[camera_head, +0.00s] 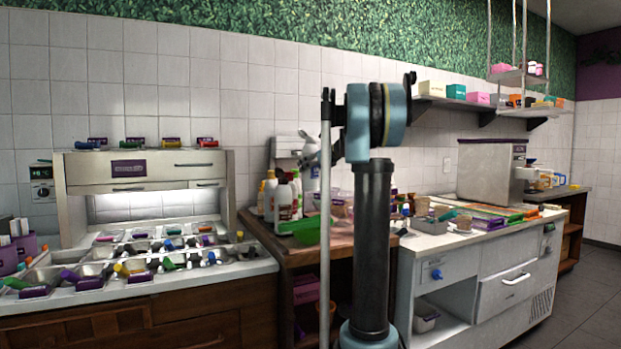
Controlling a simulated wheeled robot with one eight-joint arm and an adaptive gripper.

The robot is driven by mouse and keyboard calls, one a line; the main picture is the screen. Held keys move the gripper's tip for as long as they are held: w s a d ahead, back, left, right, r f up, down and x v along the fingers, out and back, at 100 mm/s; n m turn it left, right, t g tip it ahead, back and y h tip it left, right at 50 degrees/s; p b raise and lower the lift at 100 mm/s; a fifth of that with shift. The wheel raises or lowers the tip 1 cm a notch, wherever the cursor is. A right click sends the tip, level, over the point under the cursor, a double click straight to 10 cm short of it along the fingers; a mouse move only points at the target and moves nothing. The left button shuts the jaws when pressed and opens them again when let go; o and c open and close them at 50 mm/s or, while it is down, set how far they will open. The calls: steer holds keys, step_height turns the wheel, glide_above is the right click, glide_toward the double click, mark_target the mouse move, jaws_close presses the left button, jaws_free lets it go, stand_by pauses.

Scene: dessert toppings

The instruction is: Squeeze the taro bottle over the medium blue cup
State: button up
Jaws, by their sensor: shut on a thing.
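My arm stands upright in the middle of the view, and my gripper cannot be made out. Several squeeze bottles (284,197) stand on the wooden counter left of my arm; their labels are too small to read, so I cannot tell whether the taro bottle is among them. I cannot make out a medium blue cup. My arm hides part of the counter behind it.
A topping station (148,171) with several metal bins and coloured handles stands at the left. A green tray (300,231) lies by the bottles. A white counter (468,241) with coloured boards (497,215) is at the right. The floor (590,306) at the lower right is clear.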

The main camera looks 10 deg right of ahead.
mark_target(314, 145)
steer(key=shift+r, duration=0.3)
steer(key=shift+c, duration=1.2)
steer(key=shift+r, duration=0.1)
steer(key=shift+r, duration=3.5)
steer(key=shift+s, duration=0.1)
